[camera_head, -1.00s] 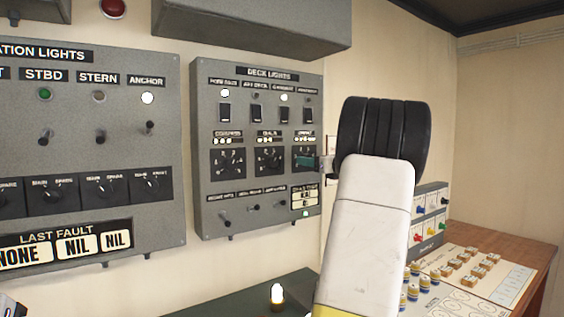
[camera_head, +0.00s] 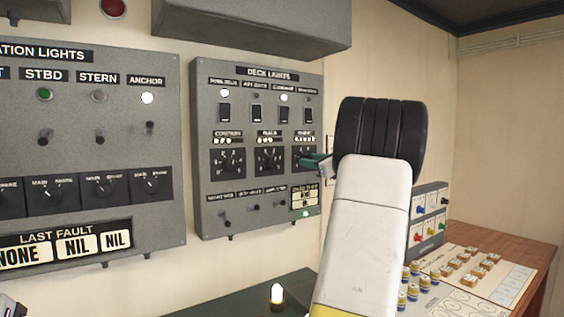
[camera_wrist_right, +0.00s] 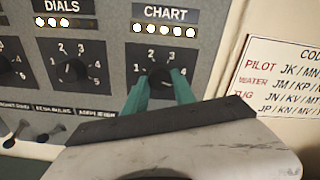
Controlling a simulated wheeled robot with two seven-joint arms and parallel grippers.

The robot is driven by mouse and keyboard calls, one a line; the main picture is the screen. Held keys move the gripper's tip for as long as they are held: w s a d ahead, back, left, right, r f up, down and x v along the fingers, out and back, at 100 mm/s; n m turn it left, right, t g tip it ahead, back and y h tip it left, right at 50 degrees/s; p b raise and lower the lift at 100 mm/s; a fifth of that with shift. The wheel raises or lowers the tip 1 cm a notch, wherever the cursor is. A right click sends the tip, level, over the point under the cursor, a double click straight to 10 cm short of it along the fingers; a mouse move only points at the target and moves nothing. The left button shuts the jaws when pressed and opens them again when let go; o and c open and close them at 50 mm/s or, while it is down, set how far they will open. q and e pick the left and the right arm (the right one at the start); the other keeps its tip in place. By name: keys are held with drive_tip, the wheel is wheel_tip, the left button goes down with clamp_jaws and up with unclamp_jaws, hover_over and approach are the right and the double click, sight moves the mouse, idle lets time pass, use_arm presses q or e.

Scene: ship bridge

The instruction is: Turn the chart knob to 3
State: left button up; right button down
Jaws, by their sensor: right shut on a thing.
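The chart knob (camera_wrist_right: 160,74) is a small dark knob on a black dial plate marked 1 to 4, under the CHART label in the right wrist view. My right gripper (camera_wrist_right: 160,88) has its teal fingers closed on the two sides of the knob. The fingers hide part of it, and I cannot read its pointer surely. The row of small lamps (camera_wrist_right: 164,30) above the dial is lit. In the head view my right gripper (camera_head: 317,162) reaches the right edge of the deck lights panel (camera_head: 210,190) and covers much of the chart dial.
The dials knob (camera_wrist_right: 54,73) is just left of the chart dial. Toggle switches (camera_head: 252,208) sit below. A notice (camera_wrist_right: 275,80) is on the wall at right. A console with several coloured knobs (camera_head: 428,282) stands at lower right.

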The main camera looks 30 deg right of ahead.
drive_tip(key=shift+n, duration=8)
drive_tip(key=c, duration=1)
unclamp_jaws()
drive_tip(key=shift+c, duration=0.2)
drive_tip(key=shift+r, duration=0.1)
